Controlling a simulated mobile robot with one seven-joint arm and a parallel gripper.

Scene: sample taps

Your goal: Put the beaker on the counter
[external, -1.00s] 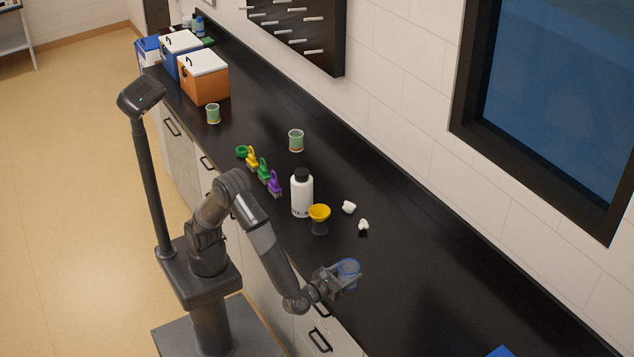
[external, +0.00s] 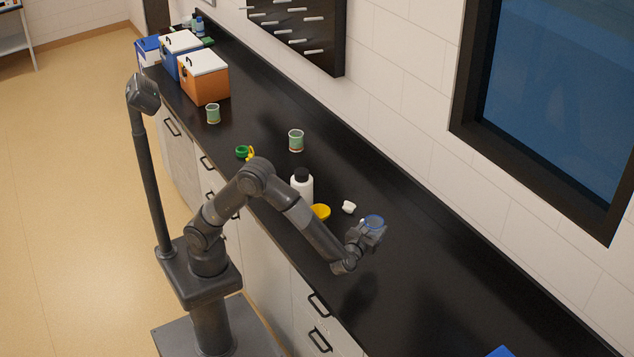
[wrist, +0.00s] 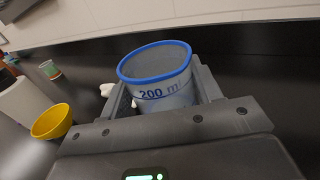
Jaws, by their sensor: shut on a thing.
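A beaker (wrist: 160,80) with a blue rim and "200 ml" marking is held upright between the fingers of my gripper (wrist: 165,100), which is shut on it. In the external view the beaker's blue rim (external: 374,221) shows at the end of my gripper (external: 368,233), over the black counter (external: 440,270). The gripper hides the beaker's lower part, so I cannot tell from these views whether its base touches the counter.
A yellow funnel (external: 321,212), a white bottle (external: 303,187) and white crumpled pieces (external: 348,207) are left of the gripper. Two green cups (external: 296,140) (external: 213,114) and coolers (external: 204,80) stand farther back. The counter to the right is mostly clear; a blue object (external: 500,352) lies at the bottom.

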